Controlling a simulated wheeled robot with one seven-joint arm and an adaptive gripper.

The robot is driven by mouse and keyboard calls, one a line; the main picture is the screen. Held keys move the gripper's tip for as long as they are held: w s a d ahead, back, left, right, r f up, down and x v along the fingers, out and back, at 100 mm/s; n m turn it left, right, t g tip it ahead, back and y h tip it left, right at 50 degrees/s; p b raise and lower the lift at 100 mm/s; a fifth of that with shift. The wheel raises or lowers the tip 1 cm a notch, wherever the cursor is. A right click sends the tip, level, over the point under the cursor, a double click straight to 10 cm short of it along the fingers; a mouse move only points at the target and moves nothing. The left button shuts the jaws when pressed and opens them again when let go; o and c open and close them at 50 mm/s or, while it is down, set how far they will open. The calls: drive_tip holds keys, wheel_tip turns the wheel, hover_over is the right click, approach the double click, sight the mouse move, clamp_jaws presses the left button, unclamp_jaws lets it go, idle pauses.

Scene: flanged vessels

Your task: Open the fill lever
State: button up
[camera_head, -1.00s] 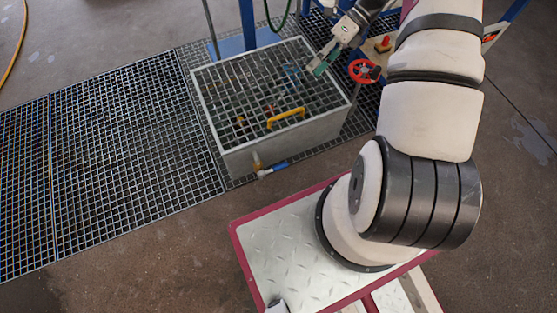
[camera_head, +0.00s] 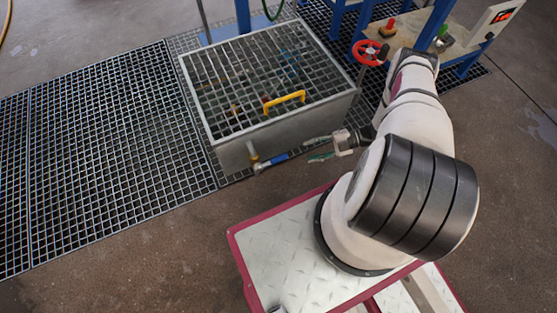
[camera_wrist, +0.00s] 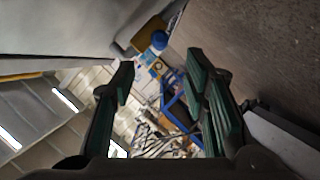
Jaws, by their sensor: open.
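A lever with a blue handle (camera_head: 274,159) sits on a brass valve (camera_head: 254,157) low on the front wall of the grey tank (camera_head: 232,155). The handle points right, roughly along that wall. In the wrist view the blue handle (camera_wrist: 160,40) appears nearly end-on, with the brass-coloured valve (camera_wrist: 148,32) behind it. My gripper (camera_head: 314,149) is to the right of the handle, its green-padded fingers pointing left towards it. The fingers are apart and empty, with a gap to the handle. In the wrist view the handle lies beyond the space between the fingertips (camera_wrist: 160,68).
A grating with a yellow handle (camera_head: 285,102) covers the tank. A red handwheel (camera_head: 370,52) and a blue frame (camera_head: 432,25) stand behind my arm. Floor grating (camera_head: 110,150) spreads left. Bare floor (camera_head: 190,215) lies in front of the tank.

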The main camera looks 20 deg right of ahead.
sight(278, 159)
drive_tip(key=b+x, duration=0.2)
drive_tip(key=x, duration=1.1)
drive_tip(key=shift+w+r, duration=0.1)
clamp_jaws()
